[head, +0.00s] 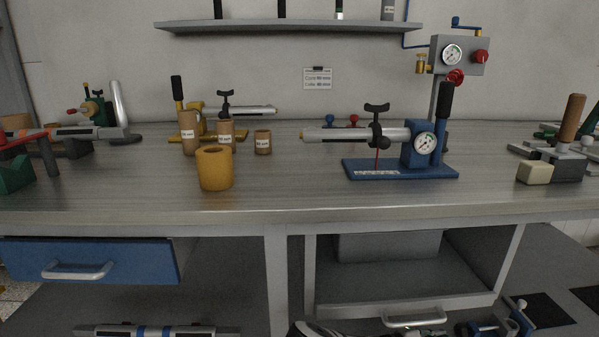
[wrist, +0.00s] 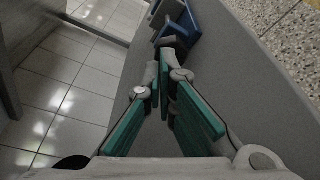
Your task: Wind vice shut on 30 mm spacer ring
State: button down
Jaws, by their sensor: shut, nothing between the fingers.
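In the wrist view my gripper (wrist: 167,72) shows as two fingers with green pads that converge at their tips, with nothing visible between them. I cannot identify the vice for certain in the head view. A small green device with a red-tipped handle (head: 97,109) stands at the back left of the bench, and a grey block with a wooden handle (head: 567,166) sits at the right. Several tan cylinders with white labels, such as a short one (head: 263,146), stand left of centre. Their labels are too small to read, so I cannot tell which is the 30 mm spacer ring.
A yellow cup-like cylinder (head: 214,170) stands near the front of the bench (head: 290,195). A blue press with a gauge (head: 423,146) stands right of centre. Below are a blue drawer (head: 90,258) and a grey shelf. The front middle of the bench is clear.

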aim_at(460, 335)
jog(key=d, duration=0.5)
jog(key=shift+d, duration=1)
jog(key=shift+d+b, duration=0.1)
jog(key=shift+b, duration=0.25)
jog(key=shift+s+f, duration=0.1)
jog(key=shift+f, duration=0.1)
jog(key=shift+s+d+f, duration=0.1)
jog(key=shift+s+f, duration=0.45)
jog(key=shift+s+f+b, duration=0.15)
jog(key=shift+f+b, duration=0.2)
jog(key=shift+f, duration=0.3)
jog(key=shift+r, duration=0.1)
